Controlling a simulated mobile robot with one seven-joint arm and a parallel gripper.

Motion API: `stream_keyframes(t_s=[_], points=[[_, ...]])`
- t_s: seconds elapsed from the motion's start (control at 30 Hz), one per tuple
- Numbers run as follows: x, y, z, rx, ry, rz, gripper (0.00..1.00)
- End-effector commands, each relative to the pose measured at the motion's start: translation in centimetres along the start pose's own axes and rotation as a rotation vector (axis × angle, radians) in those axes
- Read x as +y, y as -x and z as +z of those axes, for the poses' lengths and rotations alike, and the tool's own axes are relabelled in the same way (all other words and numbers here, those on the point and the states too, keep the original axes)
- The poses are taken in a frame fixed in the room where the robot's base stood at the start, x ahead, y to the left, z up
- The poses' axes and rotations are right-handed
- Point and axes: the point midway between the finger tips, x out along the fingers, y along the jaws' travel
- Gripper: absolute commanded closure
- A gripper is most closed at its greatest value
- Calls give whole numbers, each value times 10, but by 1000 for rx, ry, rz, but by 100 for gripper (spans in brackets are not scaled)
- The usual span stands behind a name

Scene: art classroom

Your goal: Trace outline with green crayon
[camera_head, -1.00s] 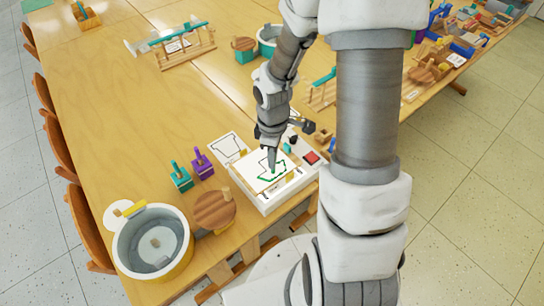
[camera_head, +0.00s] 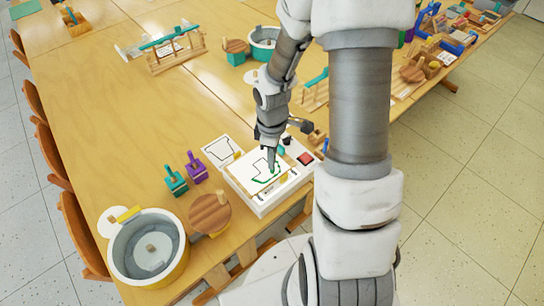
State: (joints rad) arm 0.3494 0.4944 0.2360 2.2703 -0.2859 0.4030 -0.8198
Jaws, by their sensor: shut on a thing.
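A white sheet (camera_head: 240,172) with a black outline drawn on it lies on a white box-like board (camera_head: 266,209) near the table's front edge. A green line (camera_head: 261,181) runs along the lower part and right side of the outline. My gripper (camera_head: 271,149) points down over the sheet, shut on a thin crayon (camera_head: 272,167). The crayon's lower end is at or just above the sheet, by the right part of the outline. The crayon is small here, and my gripper hides its upper part.
A second outlined sheet (camera_head: 222,151) lies behind the board at left. Green (camera_head: 175,183) and purple (camera_head: 196,170) handled blocks, a round wooden stool-like piece (camera_head: 210,214) and a grey tub (camera_head: 149,247) stand to the left. The table's middle is clear.

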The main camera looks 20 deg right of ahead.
Motion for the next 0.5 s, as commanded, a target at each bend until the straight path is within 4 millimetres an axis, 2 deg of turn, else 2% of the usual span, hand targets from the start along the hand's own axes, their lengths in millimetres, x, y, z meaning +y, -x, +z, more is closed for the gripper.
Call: stream_keyframes(t_s=[0.5], points=[[0,-11,0,0,0,0,100]])
